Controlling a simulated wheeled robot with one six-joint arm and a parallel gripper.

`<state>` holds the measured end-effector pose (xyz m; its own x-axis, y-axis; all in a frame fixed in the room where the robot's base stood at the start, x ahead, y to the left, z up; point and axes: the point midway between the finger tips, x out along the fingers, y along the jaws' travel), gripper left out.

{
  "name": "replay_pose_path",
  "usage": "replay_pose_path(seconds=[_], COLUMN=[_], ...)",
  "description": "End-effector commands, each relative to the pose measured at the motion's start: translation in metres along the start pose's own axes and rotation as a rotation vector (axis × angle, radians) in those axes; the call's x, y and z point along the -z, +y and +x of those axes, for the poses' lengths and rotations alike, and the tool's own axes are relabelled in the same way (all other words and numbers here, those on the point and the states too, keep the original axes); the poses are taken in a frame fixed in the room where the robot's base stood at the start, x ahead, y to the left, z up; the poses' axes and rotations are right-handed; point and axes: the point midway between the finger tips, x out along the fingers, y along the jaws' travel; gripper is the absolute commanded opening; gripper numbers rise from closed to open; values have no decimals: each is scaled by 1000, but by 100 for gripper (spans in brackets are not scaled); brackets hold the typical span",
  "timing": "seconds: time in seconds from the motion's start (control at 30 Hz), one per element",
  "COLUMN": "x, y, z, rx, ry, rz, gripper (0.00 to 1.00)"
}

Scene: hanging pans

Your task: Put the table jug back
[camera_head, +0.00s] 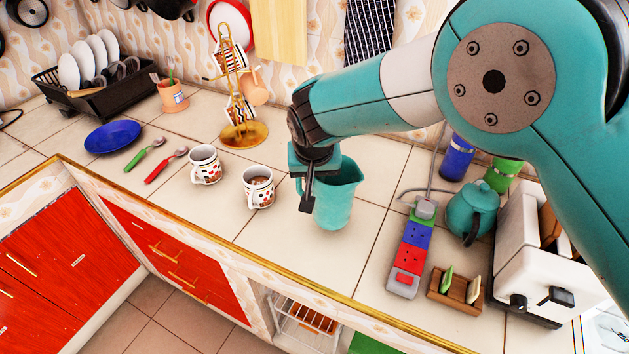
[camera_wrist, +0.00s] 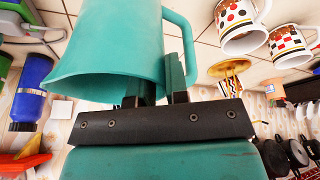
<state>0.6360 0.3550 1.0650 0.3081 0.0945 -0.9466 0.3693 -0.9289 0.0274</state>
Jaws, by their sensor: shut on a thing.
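The table jug is the teal jug (camera_head: 338,198) on the tiled counter, right of two patterned mugs. My gripper (camera_head: 308,190) reaches it from above and is shut on the jug at its handle side. In the wrist view the jug (camera_wrist: 115,50) fills the upper left, with its handle (camera_wrist: 182,40) beside my gripper's fingers (camera_wrist: 157,88). The jug looks roughly upright. I cannot tell whether its base touches the counter or hangs just above it.
Two mugs (camera_head: 258,187) (camera_head: 205,164) stand left of the jug. A power strip (camera_head: 410,258), teal teapot (camera_head: 470,213), toaster (camera_head: 530,262) and blue canister (camera_head: 457,158) are to the right. A gold mug stand (camera_head: 243,135) is behind. Tiles in front of the jug are clear.

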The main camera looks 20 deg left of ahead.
Motion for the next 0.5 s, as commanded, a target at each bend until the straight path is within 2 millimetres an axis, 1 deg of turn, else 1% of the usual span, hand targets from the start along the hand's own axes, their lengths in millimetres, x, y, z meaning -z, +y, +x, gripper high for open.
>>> replay_pose_path(seconds=[0.07,0.3,0.4,0.5], x=[0,-10,-12,-12], y=[0,0,0,0], z=[3,32,37,38], rx=[1,0,1,1], ry=[3,3,4,4], rz=[1,2,3,3], gripper=[0,0,0,0])
